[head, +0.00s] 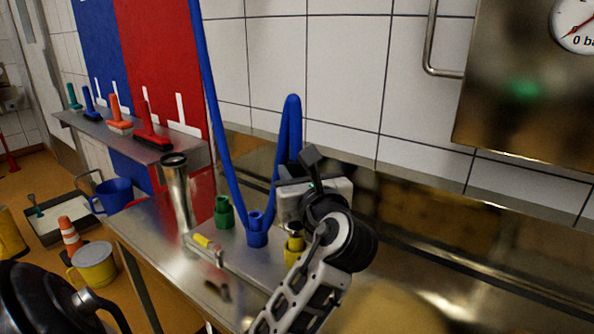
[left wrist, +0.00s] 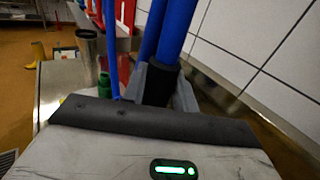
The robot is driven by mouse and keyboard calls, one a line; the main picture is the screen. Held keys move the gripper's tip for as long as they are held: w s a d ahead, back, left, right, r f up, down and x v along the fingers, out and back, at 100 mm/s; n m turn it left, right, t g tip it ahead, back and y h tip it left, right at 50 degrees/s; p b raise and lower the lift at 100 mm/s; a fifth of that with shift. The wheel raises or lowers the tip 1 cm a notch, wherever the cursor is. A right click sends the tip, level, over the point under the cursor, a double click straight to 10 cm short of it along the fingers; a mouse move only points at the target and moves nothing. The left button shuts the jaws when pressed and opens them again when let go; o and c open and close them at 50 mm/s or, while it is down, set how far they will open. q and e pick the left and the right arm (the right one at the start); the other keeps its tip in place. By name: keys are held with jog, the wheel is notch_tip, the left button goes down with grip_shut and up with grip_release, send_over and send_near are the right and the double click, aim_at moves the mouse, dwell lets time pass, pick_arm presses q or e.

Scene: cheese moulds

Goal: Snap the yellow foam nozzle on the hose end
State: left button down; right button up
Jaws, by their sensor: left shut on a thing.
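My left gripper (head: 300,188) is shut on the black-cuffed end of the blue hose (head: 291,125). In the left wrist view the grey fingers (left wrist: 160,88) close around the black cuff (left wrist: 159,83). The hose's lower tip is hidden. The yellow foam nozzle (head: 291,247) stands upright on the steel counter, below the gripper and partly hidden by my left arm. A blue nozzle (head: 257,232) and a green nozzle (head: 224,213) stand to its left. I cannot tell whether the hose touches the yellow nozzle. My right gripper is not in view.
A steel cylinder (head: 176,185) and a yellow-tipped lance (head: 207,244) are on the steel counter (head: 165,232). A shelf (head: 130,137) with several brushes stands behind at left. The tiled wall (head: 335,65) and a steel panel (head: 515,80) lie behind and right.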

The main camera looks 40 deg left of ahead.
pick_arm(q)
jog(key=shift+f, duration=0.75)
